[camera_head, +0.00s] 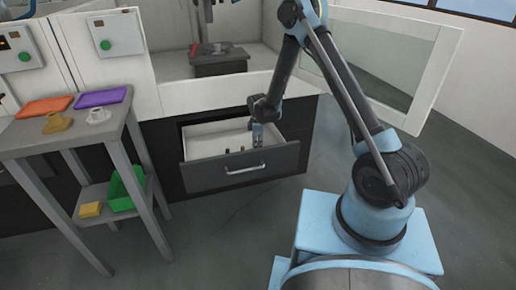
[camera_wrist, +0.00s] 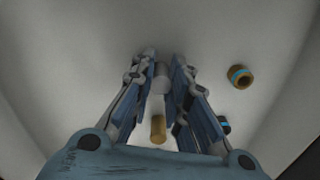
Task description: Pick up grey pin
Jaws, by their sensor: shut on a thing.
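The grey pin (camera_wrist: 162,76) is a short grey cylinder between my gripper's two fingers in the wrist view. My gripper (camera_wrist: 163,66) is shut on it, with one finger on each side. In the head view my gripper (camera_head: 257,141) reaches down into the open drawer (camera_head: 246,177). The grey pin cannot be made out there.
A brass-coloured pin (camera_wrist: 158,128) lies under my gripper. A brass piece with a blue band (camera_wrist: 240,77) lies to the right, and a dark piece with a blue band (camera_wrist: 223,124) is partly hidden by a finger. Drawer walls surround them. A grey table (camera_head: 62,138) stands left.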

